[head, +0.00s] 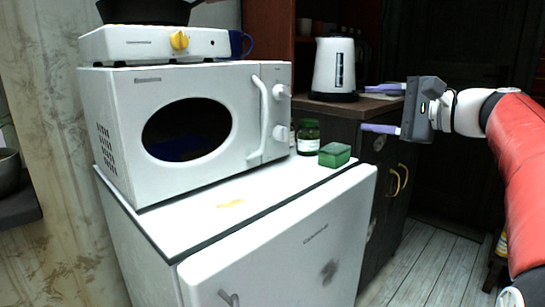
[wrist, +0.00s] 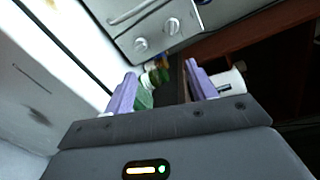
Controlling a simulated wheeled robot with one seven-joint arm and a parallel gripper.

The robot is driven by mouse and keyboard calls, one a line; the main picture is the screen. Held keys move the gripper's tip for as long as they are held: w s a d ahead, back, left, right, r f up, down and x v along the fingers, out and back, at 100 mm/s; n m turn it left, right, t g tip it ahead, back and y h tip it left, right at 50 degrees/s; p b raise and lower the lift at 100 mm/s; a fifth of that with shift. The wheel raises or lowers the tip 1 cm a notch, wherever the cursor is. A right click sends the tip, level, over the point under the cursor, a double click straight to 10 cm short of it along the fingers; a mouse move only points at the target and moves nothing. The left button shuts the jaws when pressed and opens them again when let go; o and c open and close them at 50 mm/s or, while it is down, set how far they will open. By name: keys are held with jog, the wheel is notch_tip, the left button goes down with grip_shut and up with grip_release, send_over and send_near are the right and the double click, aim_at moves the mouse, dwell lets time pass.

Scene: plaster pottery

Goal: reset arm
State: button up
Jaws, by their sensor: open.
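My gripper (head: 372,107) is at the right in the head view, with its two purple fingers spread apart and pointing left. Nothing is between the fingers there. In the wrist view my gripper (wrist: 160,88) also shows open, with a dark gap between its fingertips. My red and white arm reaches in from the right edge. The gripper appears in front of the dark counter and to the right of the white fridge (head: 285,255).
A white microwave (head: 187,125) stands on the fridge, with a hotplate (head: 150,45) on top. A green sponge (head: 335,155) and a green jar (head: 308,137) are near the fridge's right edge. A white kettle (head: 334,66) stands on the counter behind.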

jog(key=s+a+f+n+g+h, duration=0.2)
jog(key=s+a+f+h, duration=0.15)
jog(key=s+f, duration=0.35)
jog(key=s+a+f+n+g+h, duration=0.2)
jog(key=s+a+f, duration=0.25)
jog(key=f, duration=0.45)
jog(key=s+d+f+n+g+h, duration=0.1)
jog(key=s+f+n+h, duration=0.5)
jog(key=s+f, duration=0.8)
notch_tip(320, 180, down, 3)
jog(key=shift+s+d+r+n+g+h, duration=0.15)
jog(key=shift+s+d+n+g+h, duration=0.25)
jog(key=shift+d+n, duration=0.6)
jog(key=shift+a, duration=0.2)
